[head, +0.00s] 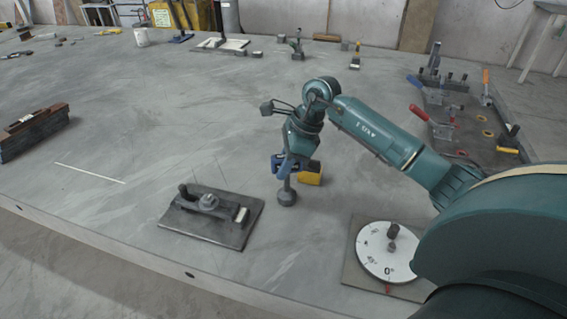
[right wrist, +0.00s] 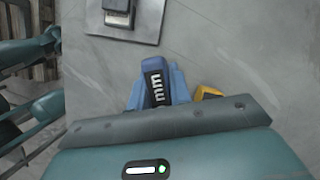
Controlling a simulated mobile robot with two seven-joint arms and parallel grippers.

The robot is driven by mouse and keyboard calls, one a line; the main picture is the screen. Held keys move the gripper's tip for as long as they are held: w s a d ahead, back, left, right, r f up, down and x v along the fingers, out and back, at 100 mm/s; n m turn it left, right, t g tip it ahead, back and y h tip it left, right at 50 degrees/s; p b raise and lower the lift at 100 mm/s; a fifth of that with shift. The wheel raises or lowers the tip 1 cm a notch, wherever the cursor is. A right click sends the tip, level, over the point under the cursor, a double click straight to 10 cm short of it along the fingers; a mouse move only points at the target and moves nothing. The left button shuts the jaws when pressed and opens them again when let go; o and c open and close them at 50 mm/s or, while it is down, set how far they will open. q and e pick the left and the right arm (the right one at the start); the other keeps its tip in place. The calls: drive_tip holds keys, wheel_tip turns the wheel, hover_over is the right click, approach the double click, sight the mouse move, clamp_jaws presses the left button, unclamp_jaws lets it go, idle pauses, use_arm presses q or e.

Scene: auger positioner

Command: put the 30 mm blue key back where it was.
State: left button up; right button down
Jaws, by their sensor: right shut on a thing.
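My right gripper (head: 289,160) is shut on the blue key (head: 279,164), above the table in the middle of the head view. In the right wrist view the blue key (right wrist: 179,84) shows a black label ending in "mm"; its number cannot be read. Below it in the head view is a short grey stem with a round grey foot (head: 287,198); whether this belongs to the key or is a stand is unclear. A yellow thing (head: 311,174) is close beside it, also partly visible in the wrist view (right wrist: 207,93). My left gripper is not in view.
A dark plate with a fixture (head: 238,230) lies left of the gripper. A white dial marked 0° (head: 372,250) on a grey plate is at right front.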

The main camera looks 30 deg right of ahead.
drive_tip(key=shift+f, duration=0.15)
drive_tip(key=c, duration=1.3)
unclamp_jaws()
drive_tip(key=shift+r, duration=0.3)
drive_tip(key=v, duration=1.1)
drive_tip(key=shift+s+d+r, duration=0.1)
drive_tip(key=shift+d+r, duration=0.1)
drive_tip(key=shift+r, duration=0.15)
drive_tip(key=shift+f, duration=0.1)
